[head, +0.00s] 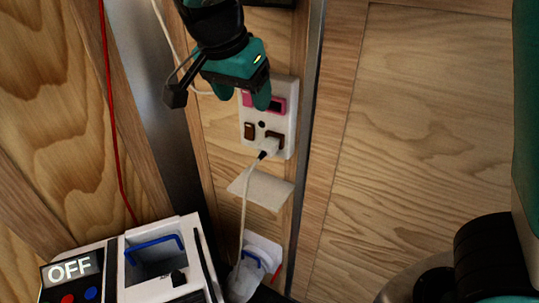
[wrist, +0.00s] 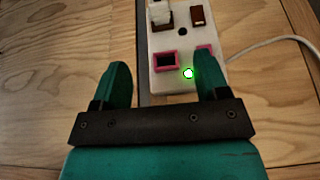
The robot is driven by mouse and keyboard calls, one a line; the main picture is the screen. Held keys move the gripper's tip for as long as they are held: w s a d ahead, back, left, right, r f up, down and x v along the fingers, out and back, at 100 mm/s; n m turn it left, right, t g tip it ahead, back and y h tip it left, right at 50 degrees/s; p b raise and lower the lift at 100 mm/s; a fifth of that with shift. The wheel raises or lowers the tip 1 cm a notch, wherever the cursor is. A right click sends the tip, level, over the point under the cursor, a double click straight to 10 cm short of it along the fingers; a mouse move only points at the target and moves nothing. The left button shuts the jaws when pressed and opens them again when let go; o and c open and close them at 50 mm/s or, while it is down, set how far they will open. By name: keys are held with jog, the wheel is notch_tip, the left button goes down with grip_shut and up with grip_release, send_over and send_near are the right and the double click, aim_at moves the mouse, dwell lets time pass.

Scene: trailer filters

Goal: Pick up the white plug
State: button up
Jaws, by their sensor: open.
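The white plug (head: 270,145) sits in the lower right brown socket of the white outlet panel (head: 287,95). Its white cord hangs down from a dark collar. In the wrist view the plug (wrist: 159,13) is at the top edge, partly cut off, and the panel (wrist: 182,48) appears upside down. My gripper (head: 243,95) is open and empty, above the plug and close to the panel's upper part. In the wrist view my gripper (wrist: 162,60) has its fingers apart, with a pink-framed socket between them and the right finger overlapping the other. The plug is beyond the fingertips.
A white device with an OFF display (head: 70,270) and a blue handle (head: 155,243) stands at the lower left. A pale flap (head: 262,187) juts out below the panel. A red cable (head: 113,120) hangs at left. Wood panelling (head: 425,130) fills the right.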

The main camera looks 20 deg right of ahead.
aim_at(265, 147)
jog(key=x, duration=1.6)
jog(key=shift+s+f, duration=0.1)
jog(key=shift+f, duration=0.1)
jog(key=c, duration=1.1)
jog(key=shift+r, duration=0.1)
jog(key=shift+s+r+p, duration=0.1)
jog(key=shift+r+p, duration=0.1)
jog(key=shift+p, duration=0.15)
jog(key=s+a+r+p, duration=0.1)
jog(key=s+a+r, duration=0.1)
jog(key=a, duration=0.1)
jog(key=s+a+r+p, duration=0.2)
jog(key=s+a, duration=0.1)
jog(key=s+a+r+p, duration=0.2)
jog(key=s+a+r, duration=0.1)
jog(key=a, duration=0.1)
jog(key=shift+s+r, duration=0.1)
grip_shut()
jog(key=shift+s+a+r, duration=0.15)
jog(key=shift+s+a, duration=0.15)
jog(key=shift+s, duration=0.05)
jog(key=shift+a, duration=0.1)
